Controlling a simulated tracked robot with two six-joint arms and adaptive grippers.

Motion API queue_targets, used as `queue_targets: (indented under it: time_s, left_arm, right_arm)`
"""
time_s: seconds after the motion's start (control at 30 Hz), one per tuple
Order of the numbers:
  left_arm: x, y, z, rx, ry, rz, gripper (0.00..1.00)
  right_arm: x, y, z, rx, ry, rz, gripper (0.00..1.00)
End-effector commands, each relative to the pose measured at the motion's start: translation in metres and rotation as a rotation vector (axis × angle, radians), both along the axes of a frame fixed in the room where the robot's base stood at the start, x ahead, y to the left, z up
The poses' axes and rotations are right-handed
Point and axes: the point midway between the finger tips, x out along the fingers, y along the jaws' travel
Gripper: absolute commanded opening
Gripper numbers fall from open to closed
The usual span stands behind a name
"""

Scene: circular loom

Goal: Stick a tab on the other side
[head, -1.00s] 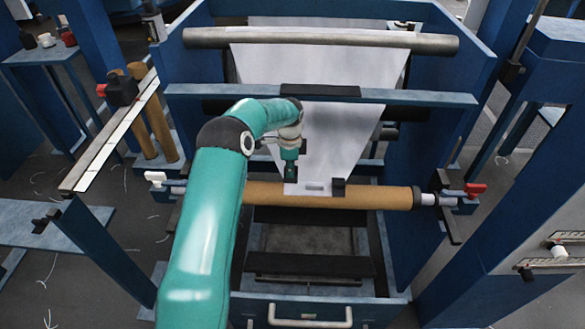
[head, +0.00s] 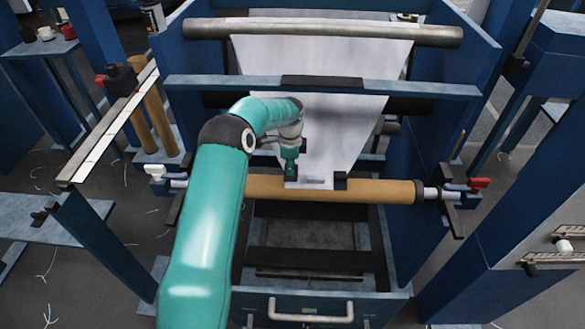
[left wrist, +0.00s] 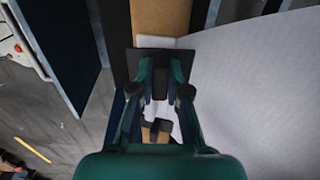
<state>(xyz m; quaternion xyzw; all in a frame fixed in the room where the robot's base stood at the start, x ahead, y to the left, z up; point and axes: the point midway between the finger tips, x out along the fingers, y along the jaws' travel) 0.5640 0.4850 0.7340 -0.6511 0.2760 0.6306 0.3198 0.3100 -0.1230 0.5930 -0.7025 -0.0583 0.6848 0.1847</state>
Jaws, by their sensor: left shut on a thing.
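A white sheet (head: 325,140) narrows down to a tongue lying at the brown cardboard core (head: 380,190). A black tab (head: 340,182) sits at the tongue's right edge, on the core. My left gripper (head: 290,172) points down at the tongue's left edge, shut on a dark tab that touches or nearly touches the sheet and core; I cannot tell which. In the left wrist view my left gripper (left wrist: 160,75) is shut, with a black plate (left wrist: 142,58) at its fingertips, beside the core (left wrist: 160,18) and the sheet (left wrist: 260,80). My right gripper is out of view.
A blue crossbar (head: 430,91) and a grey roller (head: 320,30) span the loom above the sheet. A red-handled clamp (head: 475,186) and a white-handled one (head: 155,172) flank the core. A drawer handle (head: 310,313) is in front; spare cores (head: 158,125) stand left.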

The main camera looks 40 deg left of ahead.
Motion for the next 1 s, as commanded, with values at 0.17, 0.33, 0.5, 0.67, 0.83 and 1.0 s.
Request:
queue_targets:
  time_s: [0.17, 0.33, 0.5, 0.67, 0.83, 1.0]
  left_arm:
    - [0.000, 0.000, -0.005, 0.000, 0.000, -0.001, 0.00]
    - [0.001, 0.000, -0.010, 0.000, 0.000, -0.001, 0.00]
    - [0.001, 0.000, -0.015, 0.000, 0.000, -0.001, 0.00]
    - [0.001, 0.000, -0.020, 0.000, 0.000, -0.001, 0.00]
    - [0.002, 0.000, -0.022, 0.000, 0.000, -0.001, 0.00]
    - [0.002, 0.000, -0.022, 0.000, 0.000, -0.001, 0.00]
  right_arm:
    - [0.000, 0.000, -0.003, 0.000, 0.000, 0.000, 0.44]
    - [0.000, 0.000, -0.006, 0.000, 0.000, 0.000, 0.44]
    - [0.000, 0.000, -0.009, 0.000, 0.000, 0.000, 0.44]
    - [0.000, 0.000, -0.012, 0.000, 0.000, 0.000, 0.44]
    - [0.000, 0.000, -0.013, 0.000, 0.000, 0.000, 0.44]
    - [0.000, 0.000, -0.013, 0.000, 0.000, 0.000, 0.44]
